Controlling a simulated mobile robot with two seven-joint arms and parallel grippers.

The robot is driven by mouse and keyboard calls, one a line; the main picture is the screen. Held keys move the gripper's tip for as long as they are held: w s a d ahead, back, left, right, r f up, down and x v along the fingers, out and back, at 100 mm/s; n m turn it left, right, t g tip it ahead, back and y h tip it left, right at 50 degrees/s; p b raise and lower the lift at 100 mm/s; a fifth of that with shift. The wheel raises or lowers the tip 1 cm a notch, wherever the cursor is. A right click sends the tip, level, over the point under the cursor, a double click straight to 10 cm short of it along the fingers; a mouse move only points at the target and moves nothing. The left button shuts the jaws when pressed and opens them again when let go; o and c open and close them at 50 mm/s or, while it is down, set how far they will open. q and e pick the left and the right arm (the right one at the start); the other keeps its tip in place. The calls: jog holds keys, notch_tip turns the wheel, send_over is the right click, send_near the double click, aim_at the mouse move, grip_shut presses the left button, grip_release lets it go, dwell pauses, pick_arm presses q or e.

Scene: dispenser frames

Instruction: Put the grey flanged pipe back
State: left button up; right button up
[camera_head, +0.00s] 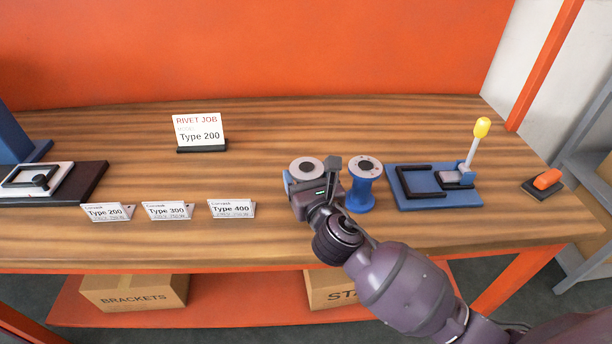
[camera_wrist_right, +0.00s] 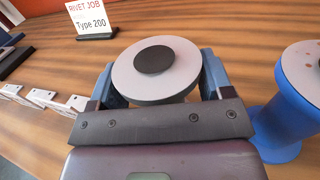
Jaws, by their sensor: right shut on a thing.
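The grey flanged pipe (camera_head: 307,168) shows as a round light-grey flange with a dark centre. It is upright, and its lower part is hidden by my right gripper (camera_head: 316,183). In the right wrist view the same flange (camera_wrist_right: 180,77) sits between the two blue-grey fingers of my right gripper (camera_wrist_right: 158,85), which is shut on it. I cannot tell whether its base touches the bench. A blue flanged spool (camera_head: 364,188) with a grey top stands close to the right, and also shows in the right wrist view (camera_wrist_right: 283,125). My left gripper is not in view.
Label cards Type 200 (camera_head: 105,212), Type 300 (camera_head: 168,211) and Type 400 (camera_head: 232,209) stand along the front. A Rivet Job sign (camera_head: 199,130) stands behind. A blue lever fixture (camera_head: 432,201) and an orange switch (camera_head: 546,180) are right. The bench (camera_head: 260,130) is clear behind the pipe.

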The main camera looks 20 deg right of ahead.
jog(key=o, duration=1.3)
jog(key=shift+r, duration=0.15)
jog(key=s+p, duration=0.1)
jog(key=s, duration=1.1)
jog(key=shift+a, duration=0.15)
